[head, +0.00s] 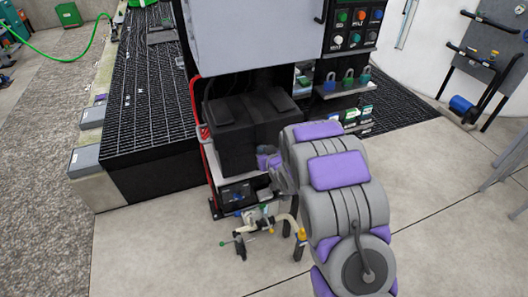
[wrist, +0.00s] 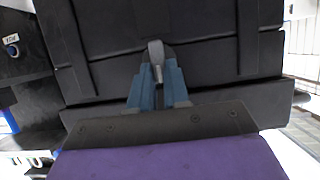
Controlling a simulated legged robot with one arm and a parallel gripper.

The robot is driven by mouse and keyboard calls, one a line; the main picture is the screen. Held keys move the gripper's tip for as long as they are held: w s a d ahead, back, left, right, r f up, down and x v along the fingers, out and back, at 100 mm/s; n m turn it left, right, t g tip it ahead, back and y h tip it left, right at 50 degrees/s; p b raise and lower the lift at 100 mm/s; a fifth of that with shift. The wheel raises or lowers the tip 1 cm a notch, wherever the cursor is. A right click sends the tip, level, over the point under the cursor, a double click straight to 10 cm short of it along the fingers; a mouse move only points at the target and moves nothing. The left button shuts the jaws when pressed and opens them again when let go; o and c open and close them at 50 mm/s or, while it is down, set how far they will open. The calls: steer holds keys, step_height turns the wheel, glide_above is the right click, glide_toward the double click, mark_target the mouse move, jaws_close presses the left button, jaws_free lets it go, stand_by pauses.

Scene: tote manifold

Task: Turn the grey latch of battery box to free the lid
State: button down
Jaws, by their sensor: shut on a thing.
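The black battery box (head: 232,150) stands under the grey cabinet in the head view, with its black lid (head: 236,108) on top. In the wrist view the box front (wrist: 205,78) fills most of the picture, and the lid (wrist: 150,22) is above it. The grey latch (wrist: 156,52) stands upright at the box front, just under the lid. My gripper (wrist: 159,76) is at the box front with its blue fingers shut on the lower part of the latch. In the head view my arm hides the gripper's fingertips and the latch.
The grey cabinet (head: 255,35) hangs above the box. A red hose (head: 196,112) runs along the box's left side. A shelf with several padlocks (head: 347,80) is to the right. A small stand with pipes and valves (head: 262,222) is on the floor below.

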steer(key=shift+r+m+p, duration=0.1)
steer(key=shift+m+p, duration=0.2)
steer(key=shift+p, duration=0.6)
steer(key=shift+w+d+f+m+t+y+p, duration=0.15)
steer(key=shift+d+f+m+y+p, duration=0.25)
steer(key=shift+m+y+p, duration=1.3)
steer(key=shift+d+f+m+t+y+p, duration=0.25)
steer(key=shift+f+m+y+p, duration=0.35)
steer(key=shift+m+p, duration=1.9)
steer(key=shift+w+d+f+m+t+y+p, duration=0.1)
steer(key=shift+d+f+m+t+y+p, duration=0.2)
steer(key=shift+m+y+p, duration=1.5)
steer(key=shift+m+h, duration=0.4)
steer(key=shift+m, duration=0.2)
steer(key=c, duration=1.1)
jaws_free()
steer(key=shift+d, duration=0.15)
steer(key=shift+r, duration=0.15)
